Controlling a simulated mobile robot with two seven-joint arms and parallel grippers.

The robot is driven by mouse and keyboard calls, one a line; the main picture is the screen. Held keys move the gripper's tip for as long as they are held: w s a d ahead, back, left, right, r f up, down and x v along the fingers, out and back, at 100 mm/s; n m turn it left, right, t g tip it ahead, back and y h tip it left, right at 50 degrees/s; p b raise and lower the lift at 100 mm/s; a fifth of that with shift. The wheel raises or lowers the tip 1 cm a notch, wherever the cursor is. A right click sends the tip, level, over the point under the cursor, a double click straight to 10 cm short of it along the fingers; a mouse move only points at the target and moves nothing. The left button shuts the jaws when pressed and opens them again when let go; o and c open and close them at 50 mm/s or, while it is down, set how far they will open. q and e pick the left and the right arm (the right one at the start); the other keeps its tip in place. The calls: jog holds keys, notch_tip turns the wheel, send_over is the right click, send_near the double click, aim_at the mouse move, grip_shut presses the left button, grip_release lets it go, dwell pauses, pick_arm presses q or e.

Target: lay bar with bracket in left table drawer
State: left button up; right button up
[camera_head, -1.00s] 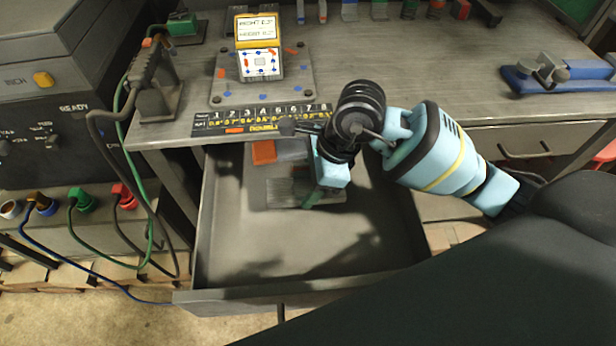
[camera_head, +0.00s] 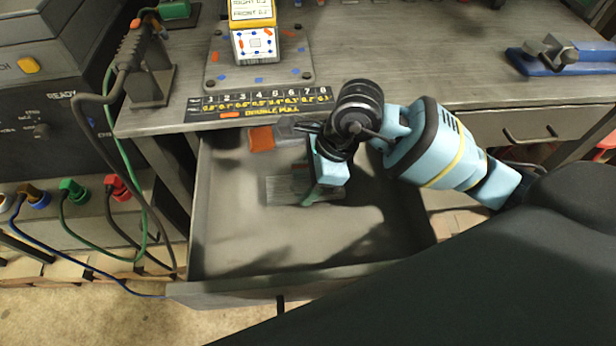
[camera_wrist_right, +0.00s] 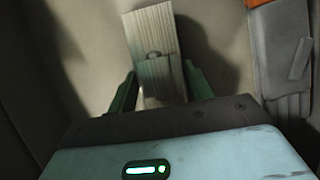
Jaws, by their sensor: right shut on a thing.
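The bar with bracket (camera_wrist_right: 152,35) is a pale grey, streaked flat piece with a small raised part near my fingers. In the head view the bar (camera_head: 284,188) is inside the open left table drawer (camera_head: 235,292), low near its floor. I cannot tell whether it touches the floor. My right gripper (camera_head: 312,195) reaches down into the drawer, its green fingers shut on the bar. In the wrist view the right gripper (camera_wrist_right: 160,80) has one finger on each side of it. The gripper hides part of the bar. My left gripper is not in view.
An orange-and-grey object (camera_head: 262,138) lies at the drawer's back; it shows right of the bar in the wrist view (camera_wrist_right: 281,60). The drawer's front half is clear. The tabletop (camera_head: 400,60) overhangs behind. Cables (camera_head: 125,180) hang at left.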

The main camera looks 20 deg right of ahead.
jog(key=shift+r, duration=0.1)
jog(key=o, duration=1.3)
jog(key=shift+o, duration=0.4)
jog(key=shift+v, duration=3.9)
